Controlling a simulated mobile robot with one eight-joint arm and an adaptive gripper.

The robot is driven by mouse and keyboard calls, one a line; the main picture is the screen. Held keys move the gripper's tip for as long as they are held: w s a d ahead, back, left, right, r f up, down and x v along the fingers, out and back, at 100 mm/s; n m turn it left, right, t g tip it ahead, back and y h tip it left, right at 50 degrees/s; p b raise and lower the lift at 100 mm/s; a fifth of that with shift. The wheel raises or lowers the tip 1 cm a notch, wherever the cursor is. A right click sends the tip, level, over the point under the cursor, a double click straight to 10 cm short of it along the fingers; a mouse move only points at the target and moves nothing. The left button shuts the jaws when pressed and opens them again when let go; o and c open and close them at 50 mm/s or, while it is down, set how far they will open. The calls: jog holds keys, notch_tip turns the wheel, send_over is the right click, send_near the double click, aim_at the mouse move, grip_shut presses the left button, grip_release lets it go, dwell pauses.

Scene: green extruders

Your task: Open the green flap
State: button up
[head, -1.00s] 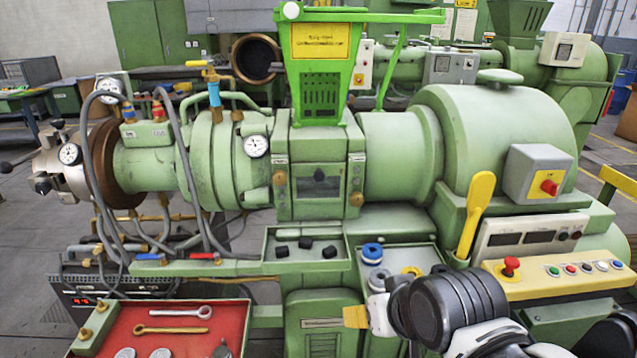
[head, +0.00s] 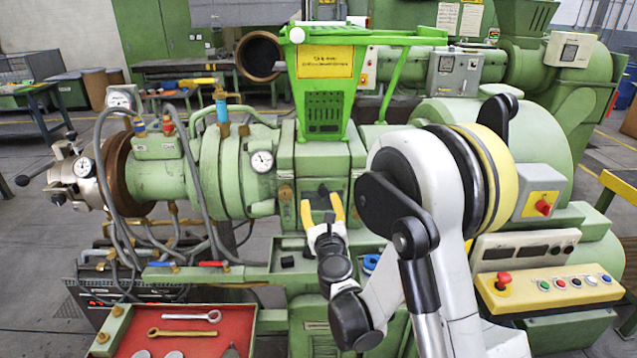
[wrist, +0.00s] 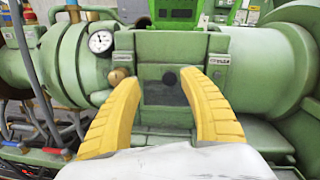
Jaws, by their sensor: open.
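The green flap (head: 318,165) is the front panel of the extruder's central block, below the hopper. I cannot tell the exact gap to the flap. The fingers hide parts of its sides.
A brass knob (wrist: 118,76) sits left of the flap. The bright green hopper (head: 325,75) stands above. Hoses and a gauge (head: 262,161) are on the left. A tool tray (head: 240,335) and a control panel (head: 550,285) flank the lower front.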

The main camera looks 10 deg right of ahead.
aim_at(323, 192)
jog(key=w+d+f+m, duration=0.1)
jog(key=w, duration=0.2)
jog(key=w+d+f+m, duration=0.1)
jog(key=w, duration=0.3)
jog(key=w+d+f+m+h, duration=0.1)
jog(key=w, duration=0.2)
jog(key=shift+w, duration=0.4)
grip_shut()
